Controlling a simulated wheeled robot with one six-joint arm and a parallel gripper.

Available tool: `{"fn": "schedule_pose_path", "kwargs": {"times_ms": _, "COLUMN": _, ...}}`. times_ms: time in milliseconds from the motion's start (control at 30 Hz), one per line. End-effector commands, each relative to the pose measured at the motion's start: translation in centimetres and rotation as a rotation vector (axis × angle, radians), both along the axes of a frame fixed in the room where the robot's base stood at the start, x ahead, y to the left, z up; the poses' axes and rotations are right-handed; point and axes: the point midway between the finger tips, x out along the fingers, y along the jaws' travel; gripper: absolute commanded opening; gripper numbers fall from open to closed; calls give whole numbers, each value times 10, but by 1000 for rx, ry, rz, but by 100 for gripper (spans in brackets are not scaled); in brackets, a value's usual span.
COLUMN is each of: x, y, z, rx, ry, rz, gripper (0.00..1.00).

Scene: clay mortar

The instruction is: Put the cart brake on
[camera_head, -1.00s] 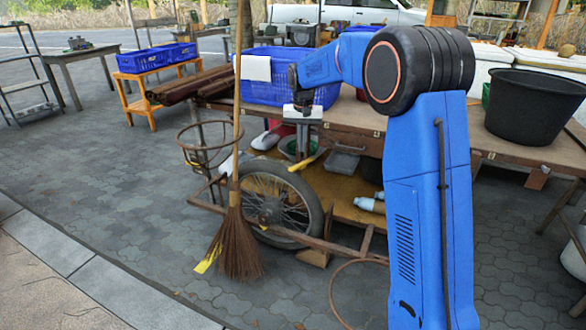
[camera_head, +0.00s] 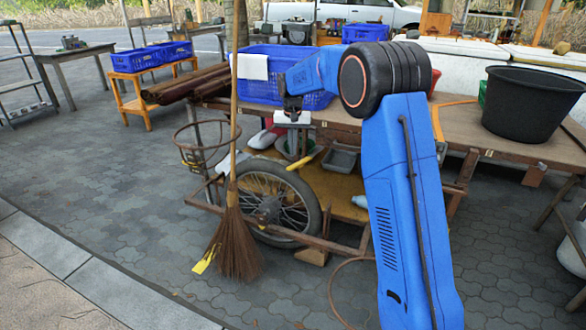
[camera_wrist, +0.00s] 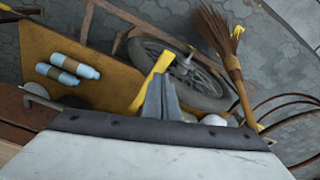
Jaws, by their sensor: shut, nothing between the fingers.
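The cart (camera_head: 340,190) is a wooden-decked cart with a spoked wheel (camera_head: 262,200) beside the workbench. A yellow lever or handle (camera_head: 305,158), perhaps the brake, slants above the wheel. In the wrist view the yellow handle (camera_wrist: 150,82) runs just beyond my fingers. My gripper (camera_head: 293,145) points down over the cart, above and slightly left of the handle. My gripper also shows in the wrist view (camera_wrist: 160,88) with its grey fingers together, empty. The fingers overlap the handle in that view; I cannot tell whether they touch it.
A broom (camera_head: 235,235) stands upright left of the wheel, near a wire ring basket (camera_head: 200,145). A blue crate (camera_head: 258,90) and a black tub (camera_head: 530,105) stand on the bench (camera_head: 480,140). Pale blue bottles (camera_wrist: 70,62) lie on the cart deck. Paving at left is open.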

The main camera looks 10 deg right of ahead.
Motion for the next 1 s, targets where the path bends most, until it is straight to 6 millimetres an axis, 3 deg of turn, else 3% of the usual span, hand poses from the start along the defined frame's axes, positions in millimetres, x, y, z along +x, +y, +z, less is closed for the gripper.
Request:
{"fn": "schedule_pose_path", "kwargs": {"times_ms": 500, "x": 5, "y": -2, "z": -53, "rx": 0, "ry": 0, "rz": 0, "gripper": 0}}
{"fn": "schedule_pose_path", "kwargs": {"times_ms": 1000, "x": 6, "y": -2, "z": -60, "rx": 0, "ry": 0, "rz": 0, "gripper": 0}}
